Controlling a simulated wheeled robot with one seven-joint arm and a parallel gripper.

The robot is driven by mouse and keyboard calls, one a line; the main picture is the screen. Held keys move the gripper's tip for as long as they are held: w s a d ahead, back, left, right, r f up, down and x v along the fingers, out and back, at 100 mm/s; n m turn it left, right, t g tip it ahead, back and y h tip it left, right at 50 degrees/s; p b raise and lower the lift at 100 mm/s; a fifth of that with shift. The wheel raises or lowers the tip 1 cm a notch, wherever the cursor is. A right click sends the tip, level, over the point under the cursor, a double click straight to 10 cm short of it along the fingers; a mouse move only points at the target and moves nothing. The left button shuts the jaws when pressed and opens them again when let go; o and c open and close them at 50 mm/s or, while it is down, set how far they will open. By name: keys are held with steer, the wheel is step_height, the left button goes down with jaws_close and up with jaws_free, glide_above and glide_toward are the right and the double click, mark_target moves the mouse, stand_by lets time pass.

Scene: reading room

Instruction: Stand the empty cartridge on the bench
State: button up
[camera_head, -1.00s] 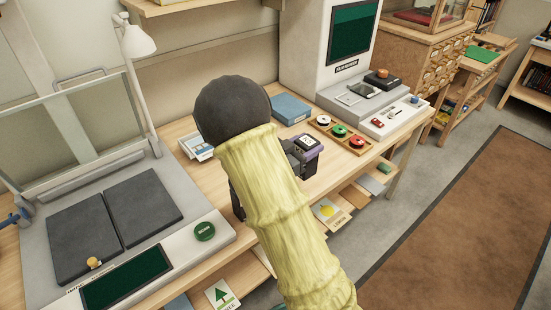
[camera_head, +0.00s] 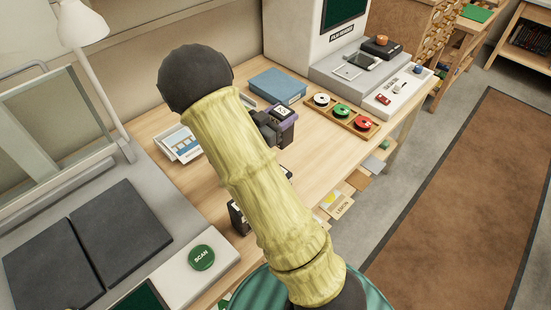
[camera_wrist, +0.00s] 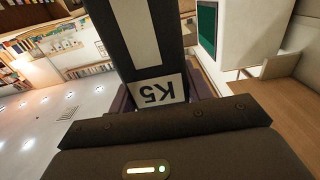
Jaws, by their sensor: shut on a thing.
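My gripper (camera_head: 280,124) is over the wooden bench (camera_head: 322,150), partly hidden behind my arm in the head view. It is shut on a black cartridge (camera_head: 283,109) with a white label. In the wrist view the cartridge (camera_wrist: 178,55) shows a white stripe and an upside-down "K5" label, between the purple fingers of my gripper (camera_wrist: 160,100). I cannot tell whether its lower end touches the bench.
A blue box (camera_head: 278,86) and a wooden tray with several coloured reels (camera_head: 344,116) lie behind the gripper. The film reader (camera_head: 375,78) stands at the back right. A scanner with a green button (camera_head: 201,257) is at the left. Bare bench lies right of the gripper.

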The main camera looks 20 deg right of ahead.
steer(key=shift+w, duration=0.25)
steer(key=shift+s, duration=0.3)
steer(key=shift+s+f, duration=0.1)
steer(key=shift+f, duration=0.05)
step_height(320, 180, down, 6)
steer(key=shift+r, duration=0.1)
steer(key=shift+f, duration=1.9)
